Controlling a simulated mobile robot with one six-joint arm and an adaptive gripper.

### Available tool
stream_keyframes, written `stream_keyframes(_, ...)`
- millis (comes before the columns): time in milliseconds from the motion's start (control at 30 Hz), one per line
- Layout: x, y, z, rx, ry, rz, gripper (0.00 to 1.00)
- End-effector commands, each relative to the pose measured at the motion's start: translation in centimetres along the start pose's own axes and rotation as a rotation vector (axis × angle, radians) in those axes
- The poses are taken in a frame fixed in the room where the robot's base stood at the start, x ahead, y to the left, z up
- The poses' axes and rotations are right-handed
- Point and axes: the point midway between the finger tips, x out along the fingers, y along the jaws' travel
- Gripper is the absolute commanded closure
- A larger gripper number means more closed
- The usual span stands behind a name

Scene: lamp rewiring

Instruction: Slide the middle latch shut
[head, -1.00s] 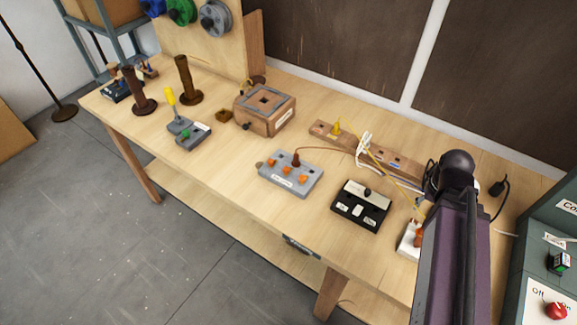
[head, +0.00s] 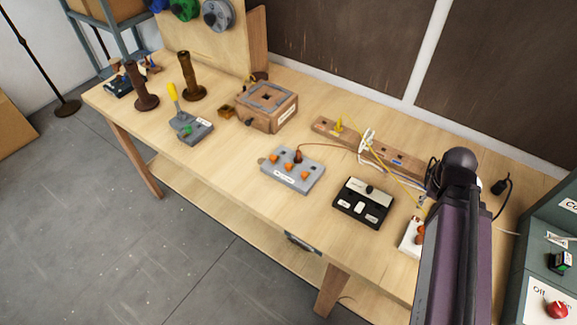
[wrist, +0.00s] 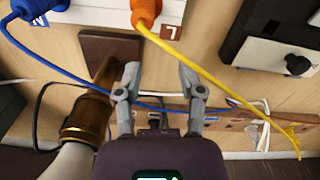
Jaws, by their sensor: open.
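In the head view a grey block (head: 292,183) on the bench carries several orange knobs in a row. The middle knob (head: 288,168) could be the middle latch, but at this size I cannot tell whether it is open or shut. A brown plug with a cord stands at the block's back edge. My gripper (wrist: 160,78) is open and empty in the wrist view, over the bench with a blue cable (wrist: 150,106) passing near its fingers. In the head view my gripper is hidden behind my own arm, to the right of the grey block.
A black box with a white panel (head: 366,186) stands between the grey block and my arm. In the wrist view, an orange connector (wrist: 146,12) with a yellow cable and a brass-coloured fitting (wrist: 86,118) are close to the fingers. A wooden box (head: 266,110) stands further left.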

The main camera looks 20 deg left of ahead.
Motion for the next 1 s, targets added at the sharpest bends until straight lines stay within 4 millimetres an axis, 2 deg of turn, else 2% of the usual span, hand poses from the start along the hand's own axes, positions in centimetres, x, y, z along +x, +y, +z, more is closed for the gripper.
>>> stream_keyframes(33,-0.2,0.0,0.0,0.000,0.000,0.000,0.78)
stream_keyframes(100,-0.5,0.0,0.0,0.000,0.000,0.000,0.99)
stream_keyframes(133,-0.7,0.0,0.0,0.000,0.000,0.000,1.00)
stream_keyframes(267,-2.1,0.0,0.0,0.000,0.000,0.000,1.00)
stream_keyframes(700,-9.2,0.1,0.0,0.001,0.000,0.000,1.00)
stream_keyframes(833,-10.5,0.1,0.0,0.001,0.000,0.000,1.00)
stream_keyframes(1000,-11.2,0.1,0.0,0.001,0.000,0.000,1.00)
